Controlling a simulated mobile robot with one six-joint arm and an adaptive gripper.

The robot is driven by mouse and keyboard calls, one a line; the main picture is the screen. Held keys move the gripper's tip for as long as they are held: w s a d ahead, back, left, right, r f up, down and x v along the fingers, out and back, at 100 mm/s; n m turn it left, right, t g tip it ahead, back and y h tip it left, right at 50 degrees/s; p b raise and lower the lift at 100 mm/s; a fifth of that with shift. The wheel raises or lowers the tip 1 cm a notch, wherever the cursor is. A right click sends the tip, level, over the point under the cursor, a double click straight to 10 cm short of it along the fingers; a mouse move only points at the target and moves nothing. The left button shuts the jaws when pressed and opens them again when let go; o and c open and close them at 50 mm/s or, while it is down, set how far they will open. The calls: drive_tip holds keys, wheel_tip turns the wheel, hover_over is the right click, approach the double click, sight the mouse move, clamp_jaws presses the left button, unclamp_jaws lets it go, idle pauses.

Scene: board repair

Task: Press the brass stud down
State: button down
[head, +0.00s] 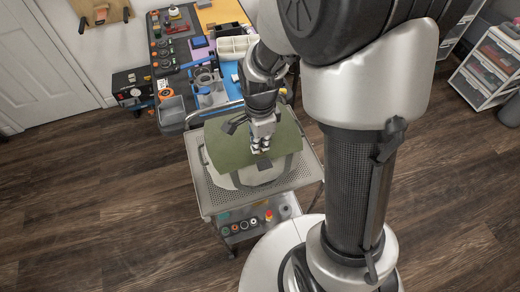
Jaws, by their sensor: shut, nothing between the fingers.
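My gripper (260,149) is shut and empty, pointing down over the olive-green sheet (226,148). Its fingertips are at or just above the sheet; I cannot tell whether they touch it. The sheet lies curved over a pale rounded piece (262,174) on the perforated metal top of a cart (209,198). I cannot make out the brass stud in this view. It may be too small to see, or hidden by my gripper or the sheet.
The cart's front carries a panel (249,228) with several coloured knobs and buttons. Behind the cart stands a cluttered workbench (173,104) with tools and trays. White drawer units (488,68) stand at the right. The wooden floor (100,200) at the left is clear.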

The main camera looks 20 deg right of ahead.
drive_tip(key=shift+f+b, duration=0.65)
drive_tip(key=shift+f, duration=0.35)
idle(0.7)
drive_tip(key=shift+r+p, duration=3.35)
drive_tip(key=shift+r, duration=0.7)
drive_tip(key=s+r+n+t+b, duration=0.3)
drive_tip(key=s+r+n+t, duration=0.1)
drive_tip(key=s+r+n, duration=1.1)
drive_tip(key=shift+r+n+t, duration=0.3)
drive_tip(key=shift+r+n, duration=0.4)
drive_tip(key=shift+n, duration=0.8)
